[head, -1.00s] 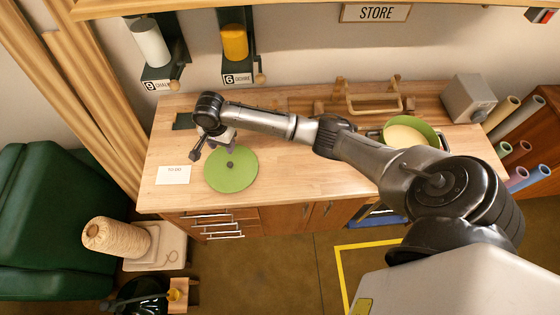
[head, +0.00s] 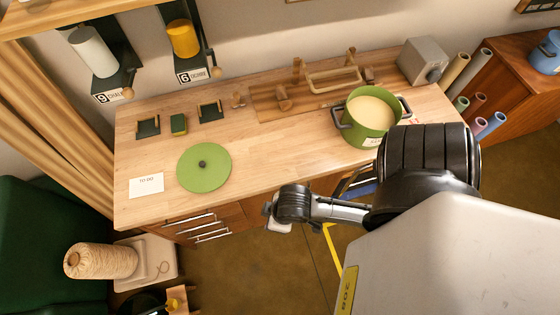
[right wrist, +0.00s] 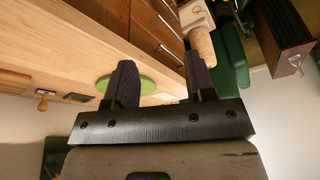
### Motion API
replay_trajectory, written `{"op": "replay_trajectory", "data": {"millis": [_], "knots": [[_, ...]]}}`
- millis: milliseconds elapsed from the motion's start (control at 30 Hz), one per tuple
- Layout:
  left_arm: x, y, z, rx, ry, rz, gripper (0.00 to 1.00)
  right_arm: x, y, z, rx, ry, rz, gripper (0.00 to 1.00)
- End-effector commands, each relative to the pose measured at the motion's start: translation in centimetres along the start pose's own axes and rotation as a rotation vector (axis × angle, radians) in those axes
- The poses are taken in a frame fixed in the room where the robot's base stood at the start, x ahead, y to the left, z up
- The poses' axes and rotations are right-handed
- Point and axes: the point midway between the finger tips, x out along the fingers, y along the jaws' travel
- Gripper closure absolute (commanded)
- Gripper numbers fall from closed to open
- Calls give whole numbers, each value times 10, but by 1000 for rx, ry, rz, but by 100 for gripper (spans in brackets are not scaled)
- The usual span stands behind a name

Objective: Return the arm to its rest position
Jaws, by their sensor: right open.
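My right arm's wrist (head: 292,205) shows in the head view in front of the table's front edge, over the floor. It is clear of everything on the table. My right gripper (right wrist: 161,84) shows in the right wrist view with its two dark fingers spread apart and nothing between them. The fingertips are hard to make out in the head view. My left arm and gripper are in neither view.
The wooden table (head: 265,155) holds a green disc-shaped lid (head: 204,167), a white "TO DO" card (head: 146,186) and a green pot (head: 369,122) with pale contents. Drawers (head: 205,228) lie below the table.

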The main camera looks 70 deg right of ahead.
Motion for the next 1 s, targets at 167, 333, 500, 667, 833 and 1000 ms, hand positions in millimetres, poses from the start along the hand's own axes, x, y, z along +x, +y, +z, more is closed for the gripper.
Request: {"op": "replay_trajectory", "data": {"millis": [167,333,500,667,833,1000], "knots": [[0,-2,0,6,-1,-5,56,-12,4,13,-52,5,25,50],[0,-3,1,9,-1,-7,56,-13,4,14,-61,6,29,50],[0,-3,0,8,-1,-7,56,-13,4,14,-60,5,28,50],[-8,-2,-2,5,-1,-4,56,-21,4,11,-60,5,28,50],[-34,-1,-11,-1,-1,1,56,-46,3,3,-59,5,27,50],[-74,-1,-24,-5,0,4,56,-87,3,-10,-59,4,27,50]]}}
